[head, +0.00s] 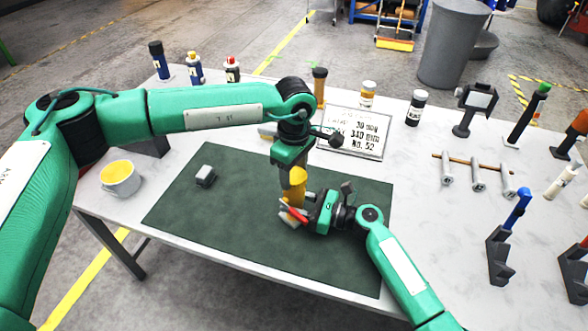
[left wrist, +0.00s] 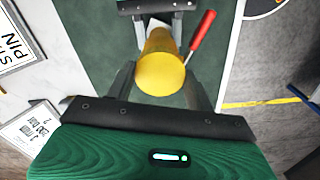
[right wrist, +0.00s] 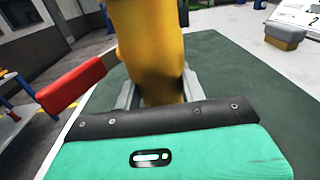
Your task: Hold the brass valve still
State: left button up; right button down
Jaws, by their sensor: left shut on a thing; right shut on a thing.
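The brass valve (head: 298,177) is a yellow body with a red lever (head: 294,211), standing over the dark green mat (head: 240,235). My left gripper (head: 291,170) comes from above and is shut on its upper part. My right gripper (head: 304,212) comes from the right side and is shut on it lower down. The left wrist view shows the valve's round yellow end (left wrist: 160,75) between the left fingers, with the red lever beside it. In the right wrist view the yellow body (right wrist: 150,45) is between the right fingers. Its lower end is mostly hidden.
A small grey block (head: 205,176) lies on the mat's left part, and a yellow-lined cup (head: 120,179) stands further left. Bottles (head: 195,70) and a printed sign (head: 357,133) are behind the mat. Tools on stands (head: 510,240) fill the right side. The mat's front is clear.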

pick_arm(q)
jog(key=shift+f, duration=0.45)
jog(key=m, duration=0.5)
jog(key=shift+m, duration=0.3)
jog(key=m, duration=1.2)
jog(key=shift+m, duration=0.3)
jog(key=m, duration=0.5)
jog(key=shift+m, duration=0.4)
jog(key=o, duration=0.9)
jog(key=shift+o, duration=0.2)
